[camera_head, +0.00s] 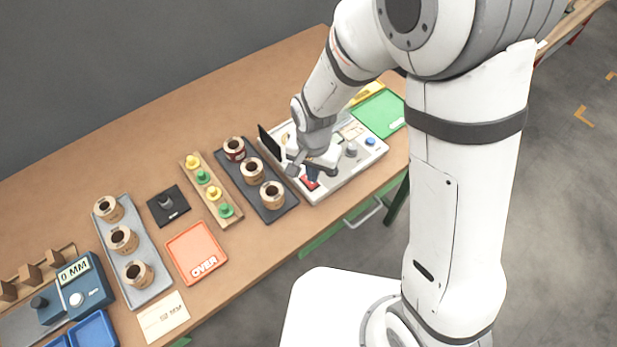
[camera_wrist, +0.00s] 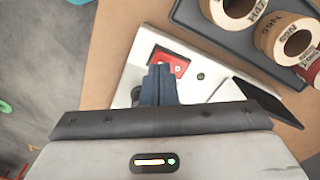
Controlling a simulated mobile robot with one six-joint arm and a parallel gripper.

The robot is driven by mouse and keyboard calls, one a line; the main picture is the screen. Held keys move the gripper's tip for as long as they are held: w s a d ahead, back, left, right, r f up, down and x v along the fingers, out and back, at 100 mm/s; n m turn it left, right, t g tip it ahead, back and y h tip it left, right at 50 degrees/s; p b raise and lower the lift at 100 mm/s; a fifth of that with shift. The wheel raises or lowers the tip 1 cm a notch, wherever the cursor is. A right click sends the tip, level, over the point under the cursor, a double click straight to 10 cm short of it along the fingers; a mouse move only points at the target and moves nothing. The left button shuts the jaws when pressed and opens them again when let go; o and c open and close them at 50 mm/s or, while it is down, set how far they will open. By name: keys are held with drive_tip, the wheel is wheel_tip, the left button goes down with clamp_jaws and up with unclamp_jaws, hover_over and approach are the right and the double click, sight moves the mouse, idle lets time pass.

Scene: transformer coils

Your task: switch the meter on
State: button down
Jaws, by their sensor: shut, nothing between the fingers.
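The meter is a white panel box (camera_head: 345,175) at the right end of the bench, with a raised black screen (camera_head: 269,141) that looks dark. Its red rocker switch (camera_head: 309,184) is at the front left corner; the red switch also shows in the wrist view (camera_wrist: 178,62). My gripper (camera_head: 314,172) is over this corner, pointing down with its fingers shut and empty. In the wrist view the blue-grey fingertips (camera_wrist: 160,70) overlap the near left part of the switch. I cannot tell whether they touch it.
A dark tray (camera_head: 283,213) with three coils stands just left of the meter. A green mat (camera_head: 378,113) lies at its right. Further left are a wooden strip with yellow and green knobs (camera_head: 232,222), an orange OVER tray (camera_head: 197,252) and a blue gauge reading 0 MM (camera_head: 83,291).

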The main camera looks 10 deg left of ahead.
drive_tip(key=shift+f+b, duration=0.7)
drive_tip(key=shift+f, duration=0.2)
drive_tip(key=shift+r, duration=0.1)
drive_tip(key=shift+r+p, duration=2.5)
drive_tip(key=shift+r, duration=1)
drive_tip(key=d+r+t, duration=0.2)
drive_tip(key=d+r, duration=1)
drive_tip(key=d, duration=0.1)
drive_tip(key=s+d+r+n+t, duration=0.1)
drive_tip(key=s+d+r+n, duration=0.1)
drive_tip(key=s+d+r, duration=0.5)
drive_tip(key=d, duration=0.3)
drive_tip(key=shift+s, duration=0.4)
